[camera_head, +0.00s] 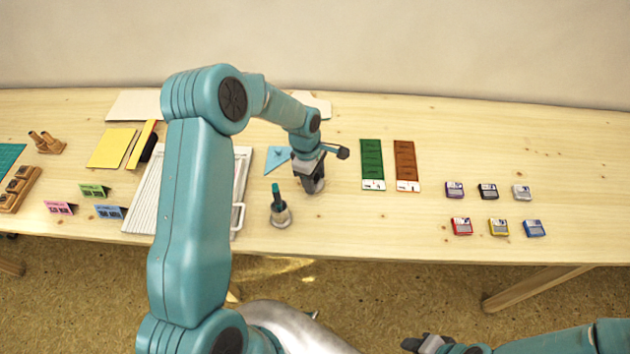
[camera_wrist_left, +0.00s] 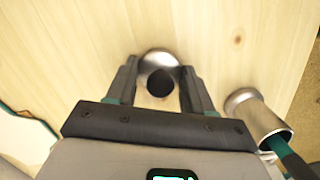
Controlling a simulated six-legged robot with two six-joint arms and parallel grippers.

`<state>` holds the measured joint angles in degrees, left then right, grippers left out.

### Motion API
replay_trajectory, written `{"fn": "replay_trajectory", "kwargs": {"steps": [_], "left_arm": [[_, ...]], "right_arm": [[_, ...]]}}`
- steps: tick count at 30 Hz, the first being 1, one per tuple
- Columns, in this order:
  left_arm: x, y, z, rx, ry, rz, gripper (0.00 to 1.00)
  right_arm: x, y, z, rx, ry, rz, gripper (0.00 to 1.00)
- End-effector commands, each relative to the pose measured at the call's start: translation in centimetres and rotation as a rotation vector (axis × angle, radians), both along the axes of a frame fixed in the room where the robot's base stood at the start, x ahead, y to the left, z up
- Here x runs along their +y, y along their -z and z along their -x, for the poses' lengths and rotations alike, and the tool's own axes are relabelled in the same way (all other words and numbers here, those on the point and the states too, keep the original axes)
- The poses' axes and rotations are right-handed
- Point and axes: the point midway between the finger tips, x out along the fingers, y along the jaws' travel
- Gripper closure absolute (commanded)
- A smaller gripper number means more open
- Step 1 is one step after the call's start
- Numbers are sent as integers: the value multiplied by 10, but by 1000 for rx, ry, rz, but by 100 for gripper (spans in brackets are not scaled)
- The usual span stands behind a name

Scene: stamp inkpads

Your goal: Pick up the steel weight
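The steel weight (camera_wrist_left: 157,59) is a round silvery piece with a dark knob on top, standing on the wooden table in the left wrist view. My left gripper (camera_wrist_left: 160,74) is open, with one finger on each side of the weight and a small gap beside the knob. In the head view, my left gripper (camera_head: 311,172) points down at the table and mostly hides the weight. My right gripper (camera_head: 425,343) is at the bottom edge of the head view, away from the table; its opening is unclear.
A steel cup (camera_head: 281,216) holding a teal-handled tool stands close to my left gripper. Green (camera_head: 372,160) and brown (camera_head: 405,162) strips lie to the right, with several small inkpads (camera_head: 488,191) beyond. A white slatted tray (camera_head: 143,200) lies left. The far right table is clear.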

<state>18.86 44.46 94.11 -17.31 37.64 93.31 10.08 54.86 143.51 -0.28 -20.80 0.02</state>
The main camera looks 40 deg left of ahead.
Motion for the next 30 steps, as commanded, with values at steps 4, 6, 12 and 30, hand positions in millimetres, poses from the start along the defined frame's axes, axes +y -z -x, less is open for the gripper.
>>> {"fn": "replay_trajectory", "kwargs": {"steps": [4, 6, 12, 30], "left_arm": [[0, -1, 0, -2, 0, 0, 90], [0, -1, 0, -2, 0, 0, 90], [0, -7, -1, -2, 0, 0, 90], [0, -156, -1, -7, 0, -1, 90]], "right_arm": [[0, 0, 0, 0, 0, 0, 57], [0, 0, 0, 0, 0, 0, 57], [0, 1, 0, 0, 0, 0, 57], [0, 8, 0, 0, 0, 0, 57]]}}
